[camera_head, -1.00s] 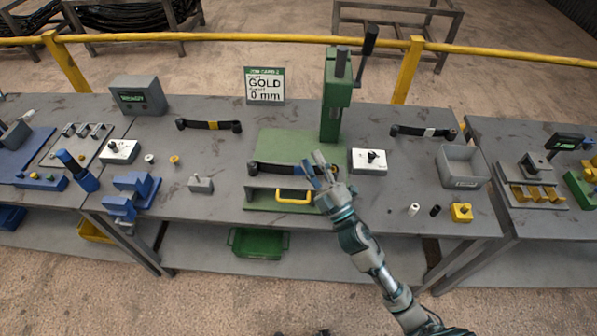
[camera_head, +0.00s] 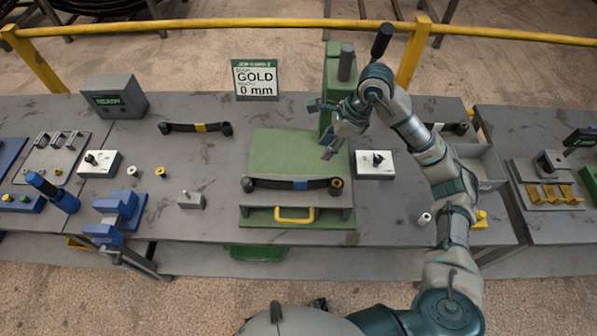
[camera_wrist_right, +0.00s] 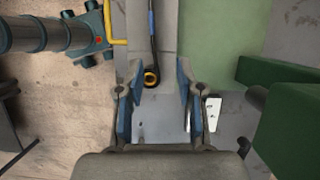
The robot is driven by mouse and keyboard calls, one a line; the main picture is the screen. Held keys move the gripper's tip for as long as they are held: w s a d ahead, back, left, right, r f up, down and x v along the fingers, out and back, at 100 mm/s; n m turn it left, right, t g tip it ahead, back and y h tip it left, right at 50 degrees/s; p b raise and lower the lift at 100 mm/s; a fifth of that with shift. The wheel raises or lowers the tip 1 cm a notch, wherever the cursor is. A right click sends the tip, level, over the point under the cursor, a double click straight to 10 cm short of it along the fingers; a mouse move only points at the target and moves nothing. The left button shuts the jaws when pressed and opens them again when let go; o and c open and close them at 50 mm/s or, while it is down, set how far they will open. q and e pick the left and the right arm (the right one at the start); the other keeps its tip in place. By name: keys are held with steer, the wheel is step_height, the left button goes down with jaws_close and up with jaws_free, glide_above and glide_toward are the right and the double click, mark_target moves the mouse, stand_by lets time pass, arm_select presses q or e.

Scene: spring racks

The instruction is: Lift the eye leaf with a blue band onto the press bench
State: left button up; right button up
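The eye leaf with a blue band (camera_head: 268,184) is a dark, slightly bowed strip with an eye at each end. It lies across the front part of the press bench, between the green plate (camera_head: 285,150) and the grey front ledge (camera_head: 265,197). My right gripper (camera_head: 321,130) is open and empty, above the green plate near the press. In the right wrist view, the blue-band leaf (camera_wrist_right: 152,22) runs between the open fingers (camera_wrist_right: 155,95), with its yellow-ringed eye below them and apart from them. My left gripper is not seen.
The green press (camera_head: 338,80) with its lever stands behind the right gripper. A yellow-band leaf (camera_head: 182,127) lies at the back left; another leaf (camera_head: 460,128) is partly behind my right arm. White boxes (camera_head: 373,172) (camera_head: 98,171) and a grey bin (camera_head: 487,165) flank the bench.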

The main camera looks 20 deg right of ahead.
glide_toward(300, 181)
steer(key=shift+s+d+f, duration=0.1)
steer(key=shift+d+f, duration=0.1)
steer(key=shift+d, duration=0.25)
steer(key=x, duration=0.4)
steer(key=a+p+x, duration=0.1)
steer(key=x, duration=0.1)
steer(key=shift+w+a+r, duration=0.15)
steer(key=shift+w+r, duration=0.1)
step_height(300, 181, down, 4)
steer(key=shift+f+p, duration=0.25)
steer(key=shift+p, duration=0.25)
steer(key=shift+a+f, duration=0.1)
steer(key=shift+a, duration=0.45)
jaws_close()
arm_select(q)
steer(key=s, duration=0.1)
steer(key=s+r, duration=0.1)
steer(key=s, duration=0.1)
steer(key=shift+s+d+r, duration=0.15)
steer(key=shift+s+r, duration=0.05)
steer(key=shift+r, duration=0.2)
